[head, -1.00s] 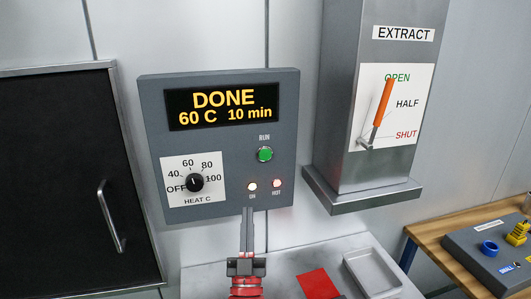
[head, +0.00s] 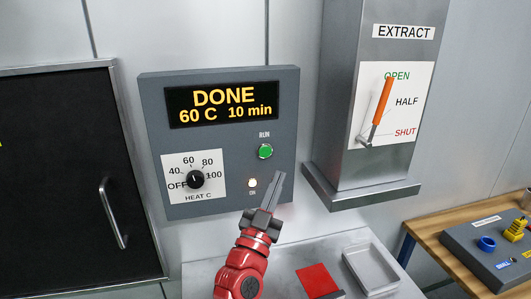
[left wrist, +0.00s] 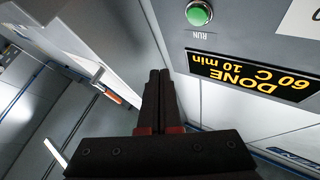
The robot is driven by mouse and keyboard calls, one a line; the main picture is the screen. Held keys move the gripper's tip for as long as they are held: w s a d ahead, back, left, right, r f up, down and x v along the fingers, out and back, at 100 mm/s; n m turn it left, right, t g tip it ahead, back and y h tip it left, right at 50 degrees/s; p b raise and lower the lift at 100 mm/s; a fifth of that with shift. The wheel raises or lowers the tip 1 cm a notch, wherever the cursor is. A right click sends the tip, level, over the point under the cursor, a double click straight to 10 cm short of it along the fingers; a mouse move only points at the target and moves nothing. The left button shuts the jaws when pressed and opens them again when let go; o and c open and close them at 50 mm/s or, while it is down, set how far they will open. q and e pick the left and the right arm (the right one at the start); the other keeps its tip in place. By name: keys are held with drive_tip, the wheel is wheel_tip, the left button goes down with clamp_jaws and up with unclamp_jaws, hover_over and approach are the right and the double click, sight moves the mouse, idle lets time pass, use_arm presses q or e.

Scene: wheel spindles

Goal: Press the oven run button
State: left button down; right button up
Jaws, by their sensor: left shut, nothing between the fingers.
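The green RUN button (head: 265,151) is on the grey oven control panel (head: 225,190), below the display (head: 222,104) that reads DONE, 60 C, 10 min. My left gripper (head: 277,174) is shut and empty. In the head view its tips are a little below and right of the button, covering the HOT lamp. In the left wrist view the shut fingers (left wrist: 159,75) point up the picture, with the button (left wrist: 199,13) above and to the right of the tips. I see a gap between tips and button in both views. My right gripper is out of view.
The heat knob (head: 195,180) points toward 60, and the ON lamp (head: 252,183) is lit. The extract duct (head: 345,150) stands to the right with its orange lever (head: 383,100). Below are a red mat (head: 318,280) and a metal tray (head: 372,272).

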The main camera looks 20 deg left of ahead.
sight(265, 151)
use_arm(q)
drive_tip(key=w+a+b, duration=0.3)
drive_tip(key=w+a, duration=0.2)
drive_tip(key=w, duration=0.2)
drive_tip(key=shift+w, duration=0.15)
drive_tip(key=shift+b, duration=0.3)
idle(1.8)
drive_tip(key=shift+w+a+b, duration=0.2)
drive_tip(key=shift+w+b, duration=0.15)
drive_tip(key=shift+b, duration=0.05)
